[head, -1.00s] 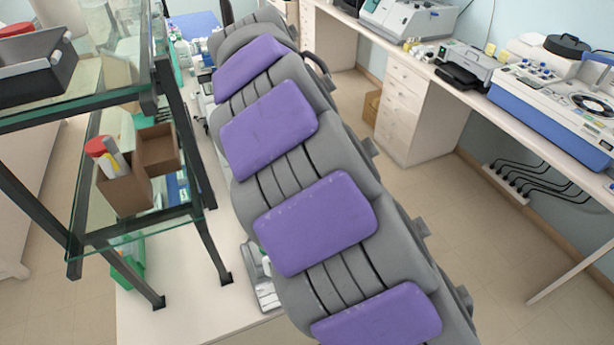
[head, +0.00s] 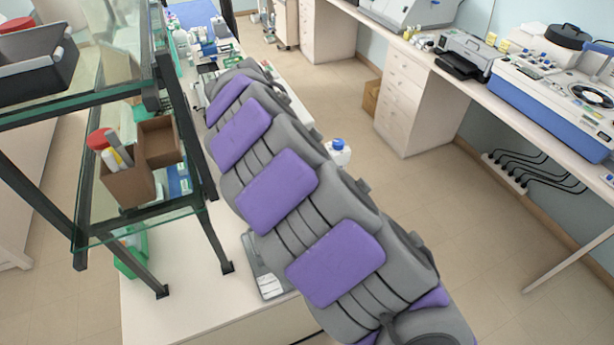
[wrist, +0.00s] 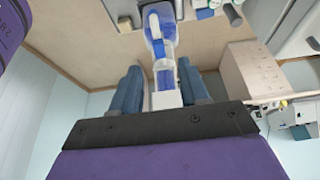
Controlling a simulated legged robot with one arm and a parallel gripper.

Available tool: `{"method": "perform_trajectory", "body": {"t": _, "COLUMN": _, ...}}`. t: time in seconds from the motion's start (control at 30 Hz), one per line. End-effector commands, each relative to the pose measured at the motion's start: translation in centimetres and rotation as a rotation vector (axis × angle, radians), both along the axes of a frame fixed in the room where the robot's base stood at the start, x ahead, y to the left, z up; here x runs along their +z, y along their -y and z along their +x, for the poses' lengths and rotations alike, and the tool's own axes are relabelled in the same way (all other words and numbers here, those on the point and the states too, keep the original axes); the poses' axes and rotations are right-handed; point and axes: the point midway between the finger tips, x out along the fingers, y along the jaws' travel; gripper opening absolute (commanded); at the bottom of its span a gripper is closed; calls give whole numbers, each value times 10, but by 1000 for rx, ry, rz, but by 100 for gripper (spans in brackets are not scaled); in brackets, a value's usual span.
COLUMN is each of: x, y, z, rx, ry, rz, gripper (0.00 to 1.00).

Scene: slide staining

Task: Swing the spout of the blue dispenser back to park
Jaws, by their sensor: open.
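In the wrist view, a clear and white bottle-like thing with blue parts (wrist: 161,30) shows beyond and between the fingers of my gripper (wrist: 161,88). It looks like the blue dispenser; which blue part is its spout I cannot tell. My gripper is open, with one dark blue finger on each side of the dispenser's lower part in the picture. Whether they touch it I cannot tell. In the head view, a white bottle with a blue cap (head: 338,151) shows just right of my arm; I cannot tell whether it is the same thing. My arm hides my gripper there.
A glass-shelved dark rack (head: 163,230) stands left of my arm, holding a brown cardboard box (head: 127,184). The white bench (head: 185,262) runs below it. At right, a side counter (head: 418,50) carries machines, with open floor (head: 440,220) before it.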

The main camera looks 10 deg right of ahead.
Motion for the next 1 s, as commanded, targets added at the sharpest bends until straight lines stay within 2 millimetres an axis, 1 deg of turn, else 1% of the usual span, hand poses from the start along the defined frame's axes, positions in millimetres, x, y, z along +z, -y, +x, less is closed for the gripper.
{"method": "perform_trajectory", "body": {"t": 0.03, "x": -10, "y": 4, "z": 0, "rx": -3, "ry": -6, "rz": -2, "gripper": 45}}
{"method": "perform_trajectory", "body": {"t": 0.2, "x": -39, "y": 16, "z": 3, "rx": -3, "ry": -6, "rz": -1, "gripper": 45}}
{"method": "perform_trajectory", "body": {"t": 0.4, "x": -63, "y": 26, "z": 7, "rx": -1, "ry": -5, "rz": -1, "gripper": 45}}
{"method": "perform_trajectory", "body": {"t": 0.6, "x": -72, "y": 29, "z": 8, "rx": -1, "ry": -2, "rz": 0, "gripper": 45}}
{"method": "perform_trajectory", "body": {"t": 0.83, "x": -72, "y": 29, "z": 8, "rx": 0, "ry": -1, "rz": 1, "gripper": 45}}
{"method": "perform_trajectory", "body": {"t": 0.87, "x": -72, "y": 29, "z": 8, "rx": 0, "ry": -1, "rz": 1, "gripper": 43}}
{"method": "perform_trajectory", "body": {"t": 1.0, "x": -72, "y": 29, "z": 8, "rx": 0, "ry": -1, "rz": 1, "gripper": 29}}
